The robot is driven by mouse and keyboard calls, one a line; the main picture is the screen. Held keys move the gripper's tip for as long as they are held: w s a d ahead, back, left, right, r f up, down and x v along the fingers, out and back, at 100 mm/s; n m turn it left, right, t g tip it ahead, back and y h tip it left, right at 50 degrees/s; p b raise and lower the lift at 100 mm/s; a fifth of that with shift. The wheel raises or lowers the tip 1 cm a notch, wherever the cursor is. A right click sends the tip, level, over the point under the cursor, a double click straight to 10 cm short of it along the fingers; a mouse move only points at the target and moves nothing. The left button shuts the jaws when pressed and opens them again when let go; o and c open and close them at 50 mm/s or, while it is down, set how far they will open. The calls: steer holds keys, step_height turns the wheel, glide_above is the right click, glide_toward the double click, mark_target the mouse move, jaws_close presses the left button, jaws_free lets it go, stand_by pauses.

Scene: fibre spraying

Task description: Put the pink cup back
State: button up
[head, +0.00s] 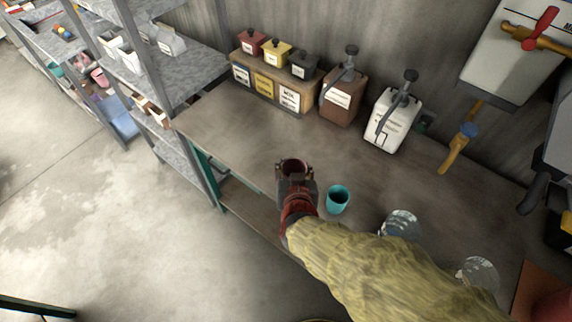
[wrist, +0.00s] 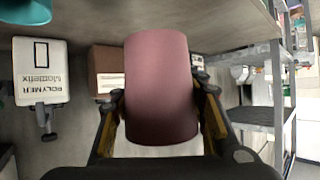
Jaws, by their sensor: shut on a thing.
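The pink cup (wrist: 160,85) fills the middle of the wrist view, between the two fingers of my gripper (wrist: 163,118). My gripper is shut on its sides. In the head view my gripper (head: 296,178) is over the workbench near its front edge, with the dark pink rim of the cup (head: 293,164) showing between the fingers. The gripper hides most of the cup there, and I cannot tell whether its base touches the bench.
A teal cup (head: 337,200) stands just right of my gripper on the workbench (head: 235,150). Two clear containers (head: 401,224) (head: 478,272) stand further right. Brown (head: 343,96) and white (head: 393,120) pump jugs and a labelled box row (head: 272,84) line the back. Grey shelves (head: 185,72) stand left.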

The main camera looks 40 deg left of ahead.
steer(key=b+x, duration=0.1)
steer(key=x, duration=0.3)
steer(key=s+f+b+x, duration=0.1)
steer(key=x, duration=0.3)
steer(key=s+f+b+x, duration=0.1)
steer(key=x, duration=0.4)
steer(key=shift+a, duration=0.35)
steer(key=shift+w+a+f+b, duration=0.2)
steer(key=shift+a+f+b, duration=0.1)
steer(key=shift+f, duration=0.15)
steer(key=shift+f+b, duration=0.65)
steer(key=shift+f, duration=0.85)
steer(key=shift+f, duration=0.15)
steer(key=o, duration=1.5)
steer(key=shift+o, duration=0.2)
